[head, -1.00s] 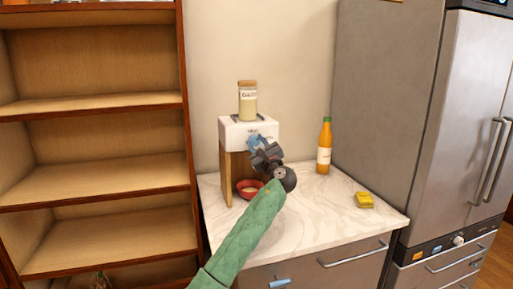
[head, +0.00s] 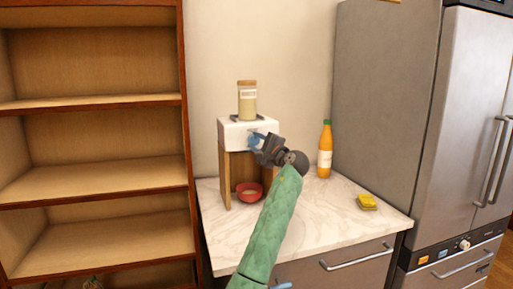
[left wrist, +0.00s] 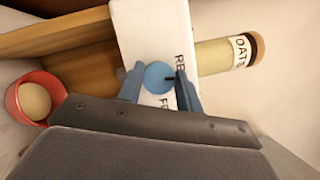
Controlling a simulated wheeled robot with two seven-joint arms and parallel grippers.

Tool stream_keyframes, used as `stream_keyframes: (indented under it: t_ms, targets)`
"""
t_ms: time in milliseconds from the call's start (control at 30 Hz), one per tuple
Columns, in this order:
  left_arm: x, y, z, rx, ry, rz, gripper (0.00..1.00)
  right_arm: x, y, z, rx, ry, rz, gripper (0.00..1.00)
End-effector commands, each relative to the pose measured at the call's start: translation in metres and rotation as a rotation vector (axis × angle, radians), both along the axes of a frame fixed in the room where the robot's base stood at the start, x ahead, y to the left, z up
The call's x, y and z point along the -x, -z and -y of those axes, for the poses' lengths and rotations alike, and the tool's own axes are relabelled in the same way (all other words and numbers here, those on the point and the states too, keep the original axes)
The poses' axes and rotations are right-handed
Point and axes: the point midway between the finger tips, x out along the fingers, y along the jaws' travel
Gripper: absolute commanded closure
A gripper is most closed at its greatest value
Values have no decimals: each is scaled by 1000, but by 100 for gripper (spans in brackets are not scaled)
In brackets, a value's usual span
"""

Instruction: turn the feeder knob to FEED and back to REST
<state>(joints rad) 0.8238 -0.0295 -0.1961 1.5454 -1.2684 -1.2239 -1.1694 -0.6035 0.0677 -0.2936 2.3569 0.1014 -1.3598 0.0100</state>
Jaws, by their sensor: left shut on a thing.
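The feeder is a white box (head: 232,134) on wooden side panels, standing on the counter. Its round blue knob (left wrist: 157,76) shows in the left wrist view on the white front, with a dark pointer mark on its right side in the picture. The partly covered labels beginning RE and FE are beside it. My left gripper (head: 257,142) is at the feeder's front; in the left wrist view its blue fingers (left wrist: 158,88) are on either side of the knob, shut on it. In the head view the gripper mostly hides the knob. My right gripper is not in view.
An orange bottle (head: 325,150) and a yellow sponge (head: 366,202) are to the right. The counter's front (head: 310,230) is clear. Shelves (head: 95,188) stand left, a steel fridge (head: 385,110) right.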

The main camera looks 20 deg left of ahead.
Motion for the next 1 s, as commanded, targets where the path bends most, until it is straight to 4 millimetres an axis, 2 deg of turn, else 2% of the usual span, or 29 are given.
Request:
stream_keyframes:
  t_ms: [400, 900, 933, 1000]
  targets:
    - [0, 1, 0, 132, 0, 87, 88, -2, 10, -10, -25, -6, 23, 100]
    - [0, 1, 0, 144, 0, 96, 88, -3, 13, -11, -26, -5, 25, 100]
    - [0, 1, 0, 144, 0, 96, 59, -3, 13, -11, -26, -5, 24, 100]
    - [0, 1, 0, 143, -1, 95, 45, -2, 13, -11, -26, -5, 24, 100]
